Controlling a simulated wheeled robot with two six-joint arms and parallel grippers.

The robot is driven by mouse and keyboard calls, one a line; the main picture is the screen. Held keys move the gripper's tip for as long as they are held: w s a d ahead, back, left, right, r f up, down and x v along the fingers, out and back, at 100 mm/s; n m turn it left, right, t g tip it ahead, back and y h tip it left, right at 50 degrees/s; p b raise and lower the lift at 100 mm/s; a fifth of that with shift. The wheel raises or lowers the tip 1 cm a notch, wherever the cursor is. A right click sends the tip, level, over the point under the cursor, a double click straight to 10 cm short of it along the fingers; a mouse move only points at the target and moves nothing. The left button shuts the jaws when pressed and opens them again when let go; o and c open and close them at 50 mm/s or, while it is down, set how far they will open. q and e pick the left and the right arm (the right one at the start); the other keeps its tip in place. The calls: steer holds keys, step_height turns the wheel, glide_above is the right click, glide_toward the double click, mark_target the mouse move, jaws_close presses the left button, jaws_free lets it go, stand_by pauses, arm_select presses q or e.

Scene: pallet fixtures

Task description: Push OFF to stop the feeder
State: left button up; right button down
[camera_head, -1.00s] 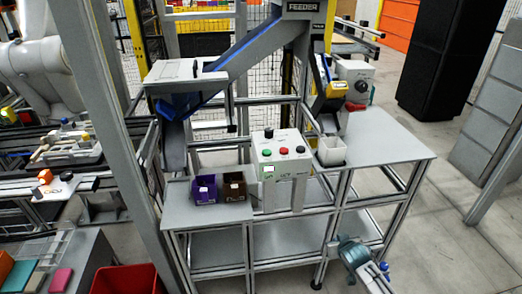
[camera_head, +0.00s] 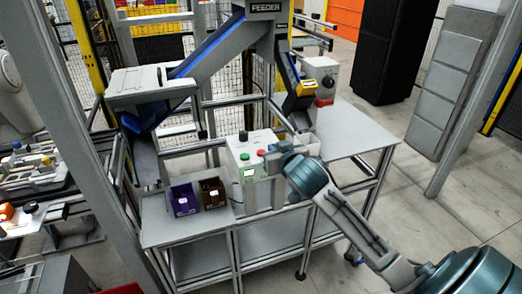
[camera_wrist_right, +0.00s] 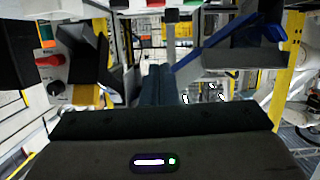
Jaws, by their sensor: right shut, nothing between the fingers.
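The white control box (camera_head: 238,172) stands on the bench in the head view. Its green button (camera_head: 244,156) and red button (camera_head: 262,153) show, with a black knob (camera_head: 243,136) above them. The lettering is too small to read, so I cannot tell which is marked OFF. My right gripper (camera_head: 279,160) is just right of the red button and covers the box's right side. It is shut and empty; its dark fingers (camera_wrist_right: 157,84) show in the right wrist view. Contact with the box cannot be told. My left gripper is not in view.
Purple (camera_head: 184,199) and brown (camera_head: 213,192) bins stand left of the box. A white bin (camera_head: 303,146) is behind my right wrist. The feeder chute (camera_head: 215,57) slopes above the bench.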

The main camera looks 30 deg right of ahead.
steer(key=shift+w, duration=0.1)
steer(key=p, duration=0.3)
glide_above(263, 151)
steer(key=s+a, duration=0.2)
steer(key=f, duration=0.2)
steer(key=shift+d+f, duration=0.25)
steer(key=shift+f, duration=0.05)
step_height(263, 151, down, 3)
steer(key=shift+r, duration=0.15)
steer(key=shift+d+f+p, duration=0.1)
steer(key=shift+f+p, duration=0.25)
steer(key=shift+f, duration=0.4)
steer(key=shift+f, duration=0.15)
